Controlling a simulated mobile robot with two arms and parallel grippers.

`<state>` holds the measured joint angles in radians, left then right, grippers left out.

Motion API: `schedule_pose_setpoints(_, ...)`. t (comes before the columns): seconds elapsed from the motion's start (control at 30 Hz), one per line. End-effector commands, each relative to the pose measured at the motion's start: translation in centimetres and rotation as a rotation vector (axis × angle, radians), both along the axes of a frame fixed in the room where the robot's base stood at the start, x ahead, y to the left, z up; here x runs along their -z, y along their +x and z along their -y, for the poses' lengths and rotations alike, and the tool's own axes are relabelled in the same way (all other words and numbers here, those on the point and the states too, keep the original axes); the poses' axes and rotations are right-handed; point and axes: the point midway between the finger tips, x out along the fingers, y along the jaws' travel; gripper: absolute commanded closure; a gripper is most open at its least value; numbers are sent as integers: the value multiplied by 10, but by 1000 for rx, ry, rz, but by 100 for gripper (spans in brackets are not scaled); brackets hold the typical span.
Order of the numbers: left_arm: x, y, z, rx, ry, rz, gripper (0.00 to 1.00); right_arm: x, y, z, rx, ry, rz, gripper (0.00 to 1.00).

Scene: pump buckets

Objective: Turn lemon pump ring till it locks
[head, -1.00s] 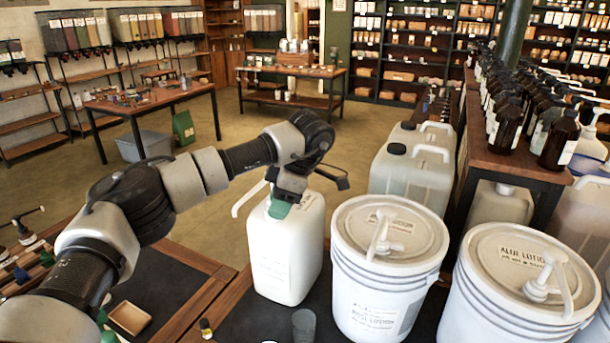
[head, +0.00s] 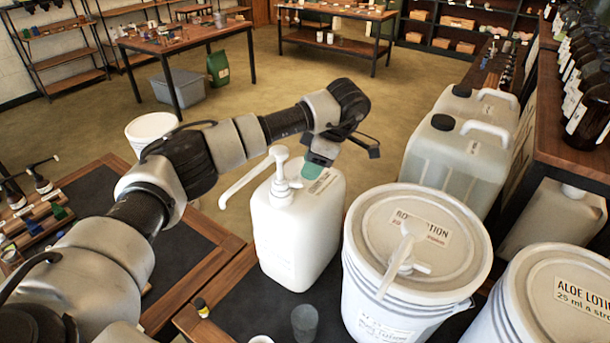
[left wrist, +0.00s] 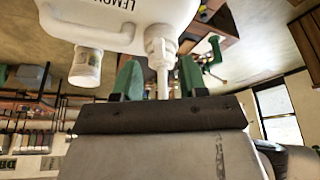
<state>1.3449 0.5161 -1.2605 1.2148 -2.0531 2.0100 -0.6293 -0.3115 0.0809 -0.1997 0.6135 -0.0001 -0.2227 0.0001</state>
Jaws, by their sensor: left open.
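The white lemon jug (head: 292,235) stands upright on the dark bench mat; its partly cut-off label shows in the left wrist view (left wrist: 122,5). A white pump (head: 281,165) stands in its mouth, with the long spout pointing left and down. The pump ring (head: 281,190) sits at the jug's neck and also shows in the left wrist view (left wrist: 160,38). My left gripper (head: 314,166) is open, just right of the pump head. In the left wrist view the pump appears between its green fingers (left wrist: 160,78), with gaps on both sides. My right gripper is not in view.
A lotion bucket (head: 400,290) with a pump stands close right of the jug, and an aloe lotion bucket (head: 560,300) beyond it. A grey cup (head: 304,323) stands in front. Large clear jugs (head: 455,150) are behind right. Open floor lies behind the lemon jug.

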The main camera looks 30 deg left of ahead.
Motion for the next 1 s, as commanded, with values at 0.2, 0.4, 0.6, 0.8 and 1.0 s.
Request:
schedule_pose_setpoints(0.2, 29, -5, -12, -2, 0, -4, 57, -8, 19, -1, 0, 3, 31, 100)
schedule_pose_setpoints(0.4, 42, -6, -17, 0, 0, 0, 57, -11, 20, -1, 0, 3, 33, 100)
schedule_pose_setpoints(0.6, 43, -6, -17, 0, 0, 1, 57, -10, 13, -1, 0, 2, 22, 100)
schedule_pose_setpoints(0.8, 43, -6, -17, 0, 0, 1, 79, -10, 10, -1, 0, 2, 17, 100)
schedule_pose_setpoints(1.0, 43, -6, -16, 0, -1, 1, 100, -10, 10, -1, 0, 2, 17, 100)
